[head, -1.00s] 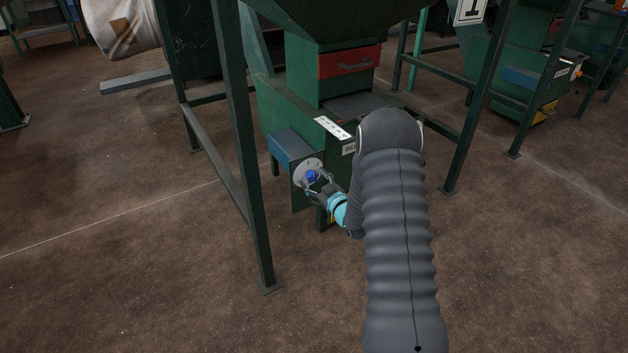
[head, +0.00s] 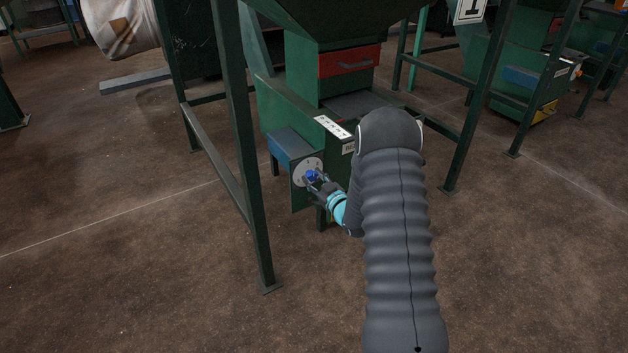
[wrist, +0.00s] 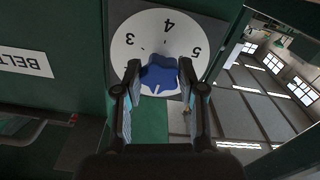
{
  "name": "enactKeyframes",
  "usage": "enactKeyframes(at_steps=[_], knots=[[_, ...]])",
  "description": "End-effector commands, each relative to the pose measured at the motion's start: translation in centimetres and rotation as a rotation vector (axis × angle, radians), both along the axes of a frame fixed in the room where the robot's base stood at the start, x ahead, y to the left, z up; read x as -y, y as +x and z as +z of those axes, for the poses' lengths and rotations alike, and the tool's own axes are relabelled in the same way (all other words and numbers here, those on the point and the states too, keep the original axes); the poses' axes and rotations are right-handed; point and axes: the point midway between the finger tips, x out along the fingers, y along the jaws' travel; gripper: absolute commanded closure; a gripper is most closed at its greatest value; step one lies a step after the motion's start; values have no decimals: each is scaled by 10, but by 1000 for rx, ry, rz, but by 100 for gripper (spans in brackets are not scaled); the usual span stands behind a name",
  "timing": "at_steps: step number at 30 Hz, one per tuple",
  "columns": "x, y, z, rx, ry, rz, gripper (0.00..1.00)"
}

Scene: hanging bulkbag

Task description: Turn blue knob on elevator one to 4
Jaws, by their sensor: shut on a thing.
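The blue knob (head: 311,175) sits on a round pale dial (head: 300,170) on the side of the green elevator one. The wrist view shows the knob (wrist: 158,72) in the middle of the white dial (wrist: 132,28), with 3, 4 and 5 readable upside down around its far side. A short white mark shows on the knob's near edge; I cannot tell which number it points at. My gripper (wrist: 160,75) has one finger on each side of the knob and is shut on it. It also shows in the head view (head: 316,182), in front of the dial.
A sign reading BELT (wrist: 25,61) is beside the dial. A blue box (head: 289,147) sits just above it. Green frame legs (head: 248,180) stand left and right of the machine. The floor (head: 120,270) in front is clear.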

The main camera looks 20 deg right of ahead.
Motion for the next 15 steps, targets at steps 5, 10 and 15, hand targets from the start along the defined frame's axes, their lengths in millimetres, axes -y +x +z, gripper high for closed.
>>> enactKeyframes(at_steps=[5, 10, 15], knots=[[-1, 0, -2, -30, 106, 1, 95], [-1, 0, -2, -73, 250, 1, 95], [-1, 0, -1, -119, 405, 1, 95]])
